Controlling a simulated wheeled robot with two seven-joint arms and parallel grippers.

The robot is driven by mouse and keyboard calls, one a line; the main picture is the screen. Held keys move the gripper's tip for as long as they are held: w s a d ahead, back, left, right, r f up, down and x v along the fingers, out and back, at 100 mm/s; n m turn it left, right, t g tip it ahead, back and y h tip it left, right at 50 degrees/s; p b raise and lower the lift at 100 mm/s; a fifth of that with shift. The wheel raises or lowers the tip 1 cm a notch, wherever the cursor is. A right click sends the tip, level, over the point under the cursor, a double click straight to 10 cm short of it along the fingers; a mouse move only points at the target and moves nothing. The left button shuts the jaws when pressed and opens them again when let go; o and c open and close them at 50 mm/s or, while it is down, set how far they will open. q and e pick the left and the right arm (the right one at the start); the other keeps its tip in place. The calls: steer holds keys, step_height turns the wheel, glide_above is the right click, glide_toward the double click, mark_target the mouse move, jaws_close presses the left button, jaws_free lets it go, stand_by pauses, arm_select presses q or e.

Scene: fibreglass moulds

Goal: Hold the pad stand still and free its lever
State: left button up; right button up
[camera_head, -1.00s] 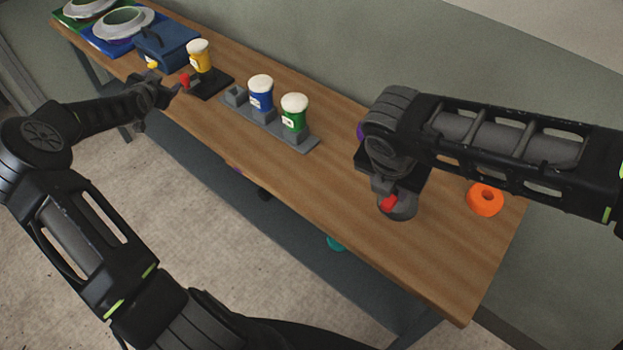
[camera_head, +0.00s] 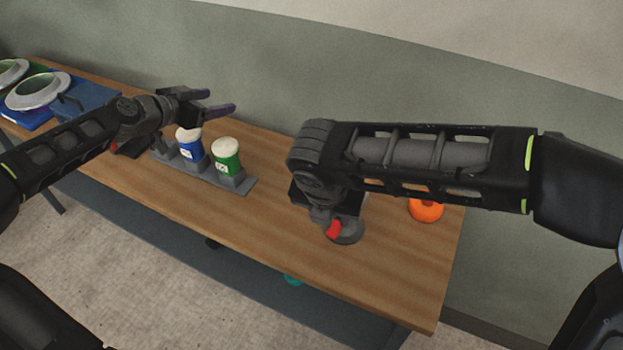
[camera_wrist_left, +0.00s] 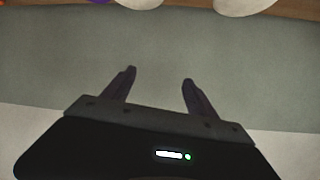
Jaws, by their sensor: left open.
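A grey round stand (camera_head: 349,234) with a red lever (camera_head: 333,230) sits on the wooden bench below my right gripper (camera_head: 327,205); I take it for the pad stand. The right gripper's body hides part of the stand and its fingers cannot be made out, so I cannot tell whether it grips it. My left gripper (camera_head: 220,100) is open and empty, raised above the pots, well left of and behind the stand. In the left wrist view the open fingers (camera_wrist_left: 158,85) point at bare wall.
A blue pot (camera_head: 191,150) and a green pot (camera_head: 227,160) stand in a grey rack (camera_head: 238,184) below my left gripper. An orange ring (camera_head: 425,211) lies right of the stand. A blue box (camera_head: 88,98) is at far left. The front bench between rack and stand is clear.

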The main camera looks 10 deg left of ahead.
arm_select(q)
steer(key=s+d+f+m+g+h, duration=0.2)
steer(key=s+d+f, duration=0.1)
steer(key=d+f, duration=0.3)
steer(key=s+d+f+m+g+h, duration=0.2)
steer(key=s+d+f, duration=0.15)
steer(key=d, duration=0.35)
steer(key=m+g+h, duration=0.4)
glide_toward(350, 234)
steer(key=shift+w+r, duration=1.1)
steer(key=shift+r, duration=0.15)
steer(key=shift+x, duration=3.85)
steer(key=shift+w+a+f, duration=0.1)
steer(key=shift+c, duration=0.2)
jaws_close()
